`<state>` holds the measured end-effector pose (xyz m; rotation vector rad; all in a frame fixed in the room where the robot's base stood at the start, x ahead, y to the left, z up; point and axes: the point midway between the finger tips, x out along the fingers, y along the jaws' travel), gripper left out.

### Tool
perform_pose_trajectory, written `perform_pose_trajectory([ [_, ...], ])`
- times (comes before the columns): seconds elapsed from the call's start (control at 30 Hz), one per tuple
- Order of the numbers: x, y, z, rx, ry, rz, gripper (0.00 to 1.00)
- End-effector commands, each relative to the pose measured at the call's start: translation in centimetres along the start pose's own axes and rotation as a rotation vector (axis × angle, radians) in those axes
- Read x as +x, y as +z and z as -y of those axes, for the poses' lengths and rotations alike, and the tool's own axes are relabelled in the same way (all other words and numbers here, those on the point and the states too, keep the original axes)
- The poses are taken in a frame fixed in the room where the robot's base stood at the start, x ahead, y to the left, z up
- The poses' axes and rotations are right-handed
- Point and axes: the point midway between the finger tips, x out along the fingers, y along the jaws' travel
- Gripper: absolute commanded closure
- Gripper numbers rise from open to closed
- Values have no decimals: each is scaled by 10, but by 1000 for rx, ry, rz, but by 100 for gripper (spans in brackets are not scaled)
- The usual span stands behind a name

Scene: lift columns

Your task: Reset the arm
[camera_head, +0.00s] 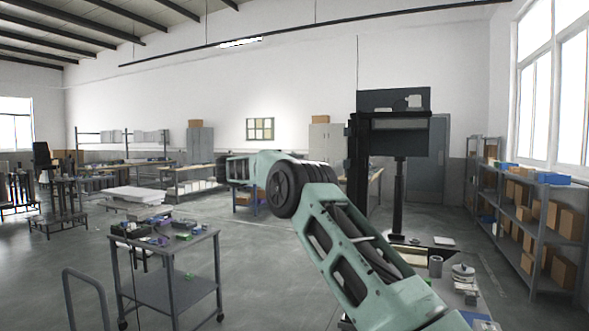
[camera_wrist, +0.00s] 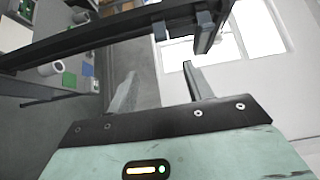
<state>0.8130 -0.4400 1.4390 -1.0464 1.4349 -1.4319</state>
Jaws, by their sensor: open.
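My arm (camera_head: 345,240) is pale green and reaches up from the lower right of the head view, bending at a dark round joint and pointing left. In the head view the gripper end cannot be made out clearly. In the wrist view my gripper (camera_wrist: 158,85) shows two grey fingers set well apart, with nothing between them. The wrist view is tilted. A dark column or beam (camera_wrist: 110,38) crosses it beyond the fingers, and I cannot tell how far off it is.
A wheeled cart (camera_head: 165,245) with small parts stands at left front. A dark lift column (camera_head: 357,170) stands behind my arm. A workbench (camera_head: 480,300) with a canister is at lower right. Shelves (camera_head: 535,190) with boxes line the right wall. Open floor (camera_head: 255,285) lies between cart and arm.

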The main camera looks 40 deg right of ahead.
Motion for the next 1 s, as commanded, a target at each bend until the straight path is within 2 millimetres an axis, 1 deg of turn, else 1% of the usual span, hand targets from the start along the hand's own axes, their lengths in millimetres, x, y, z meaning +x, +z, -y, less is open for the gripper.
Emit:
perform_pose_trajectory([
  [0.47, 0, 0, 0, 0, 0, 0, 49],
  [0.5, -2, 1, 1, -2, -3, 11, 49],
  [0.57, -13, 8, 5, -14, -22, 74, 49],
  [0.67, -51, 29, 19, -54, -82, 271, 49],
  [0.7, -73, 39, 25, -78, -115, 376, 49],
  [0.77, -113, 51, 32, -121, -168, 546, 49],
  [0.8, -142, 57, 34, -153, -204, 660, 49],
  [0.87, -186, 60, 36, -201, -257, 822, 49],
  [0.9, -215, 60, 35, -234, -290, 927, 49],
  [0.97, -259, 54, 31, -287, -340, 1078, 49],
  [1.0, -287, 48, 27, -324, -373, 1174, 49],
])
